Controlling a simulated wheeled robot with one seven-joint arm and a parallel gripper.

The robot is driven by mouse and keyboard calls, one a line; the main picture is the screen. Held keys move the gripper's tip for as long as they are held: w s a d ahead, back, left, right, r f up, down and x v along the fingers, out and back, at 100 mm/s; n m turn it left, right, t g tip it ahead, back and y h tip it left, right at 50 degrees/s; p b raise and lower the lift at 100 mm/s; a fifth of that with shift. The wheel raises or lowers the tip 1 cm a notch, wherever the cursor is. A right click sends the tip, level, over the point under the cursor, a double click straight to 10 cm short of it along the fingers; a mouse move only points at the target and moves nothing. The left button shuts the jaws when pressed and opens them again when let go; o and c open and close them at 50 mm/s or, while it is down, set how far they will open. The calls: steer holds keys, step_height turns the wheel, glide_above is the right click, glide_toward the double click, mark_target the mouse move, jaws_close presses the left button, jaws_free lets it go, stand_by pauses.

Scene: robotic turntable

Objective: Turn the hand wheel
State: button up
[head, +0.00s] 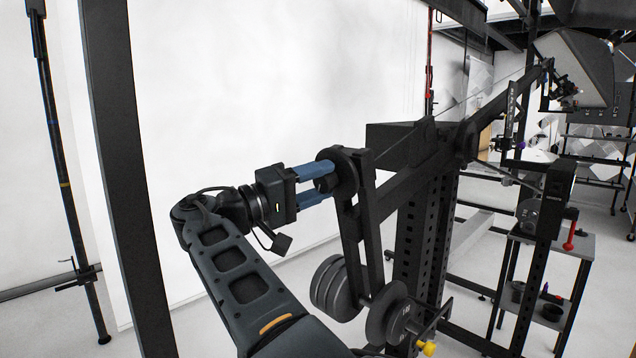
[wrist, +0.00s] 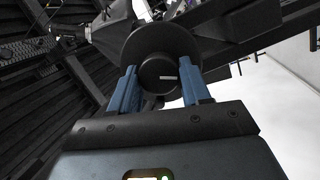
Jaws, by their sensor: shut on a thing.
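The hand wheel (head: 346,172) is a black round disc on the near end of the black crane arm. In the wrist view the hand wheel (wrist: 160,45) shows face on, with a round hub (wrist: 160,74) that carries a short pale mark. My gripper (head: 322,177) reaches it from the left, with its two blue fingers extended. In the wrist view my gripper (wrist: 160,88) has one finger on each side of the hub and is shut on it. The wheel's far side is hidden.
Round weight plates (head: 335,288) hang below the wheel on the crane arm. A shelf cart (head: 575,245) with small items is at right. A white backdrop (head: 270,80) fills the back.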

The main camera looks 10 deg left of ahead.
steer(key=shift+a+r, duration=0.15)
steer(key=o, duration=1)
steer(key=shift+w, duration=0.1)
steer(key=shift+b+v, duration=0.8)
steer(key=shift+v, duration=3.1)
